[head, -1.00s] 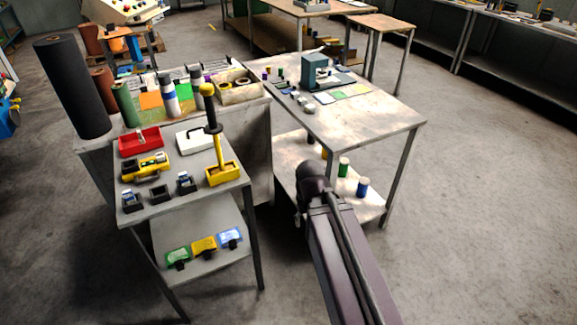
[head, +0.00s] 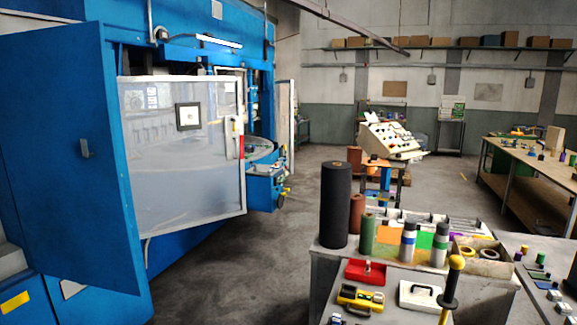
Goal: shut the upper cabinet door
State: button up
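A large blue machine cabinet (head: 180,40) fills the left side of the head view. A tall blue door panel (head: 60,190) with a small grey handle (head: 85,148) stands at its left and looks swung outward. To its right, a white-framed clear door (head: 180,170) also stands angled out from the machine, with a light handle and a red part at its right edge. I cannot tell which of these is the upper cabinet door. My gripper is not in view.
A bench (head: 322,290) with a black roll (head: 335,205), tools and a red tray (head: 365,271) stands at the lower right. A control console (head: 390,140) is behind it. Grey floor (head: 245,245) is clear between machine and bench. A long workbench (head: 530,155) is at the far right.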

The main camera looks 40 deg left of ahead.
aim_at(55, 94)
jog(key=z, duration=0.2)
jog(key=k, duration=0.6)
jog(key=u, duration=2.1)
jog(key=i, duration=1.8)
